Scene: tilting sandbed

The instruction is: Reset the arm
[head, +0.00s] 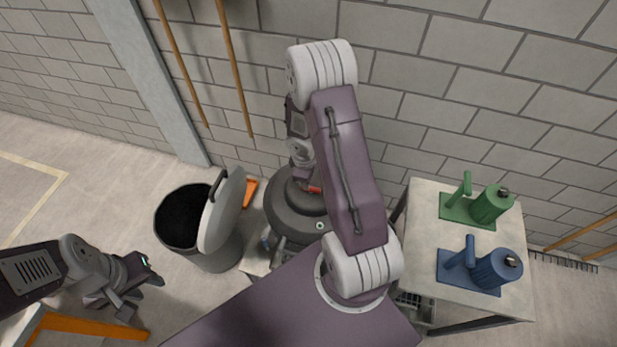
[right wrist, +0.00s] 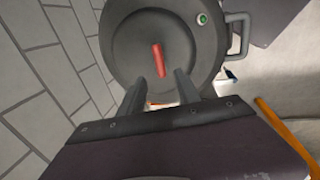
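My right arm rises through the middle of the head view and bends down toward a dark round machine (head: 300,212). In the right wrist view the machine's round dark top (right wrist: 125,45) shows a red bar (right wrist: 158,60) and a small green button (right wrist: 202,18). My right gripper (right wrist: 161,78) is open, its two fingers apart and pointing at the round top near the red bar, with nothing held. The arm hides part of this gripper in the head view. My left gripper (head: 142,297) is at the lower left, with its fingers apart and empty, over the floor.
A grey bin (head: 215,258) with a tilted lid (head: 222,210) stands between my left gripper and the machine. A table (head: 425,235) on the right bears a green device (head: 490,205) and a blue device (head: 495,270). A block wall (head: 450,100) closes the back, with poles leaning.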

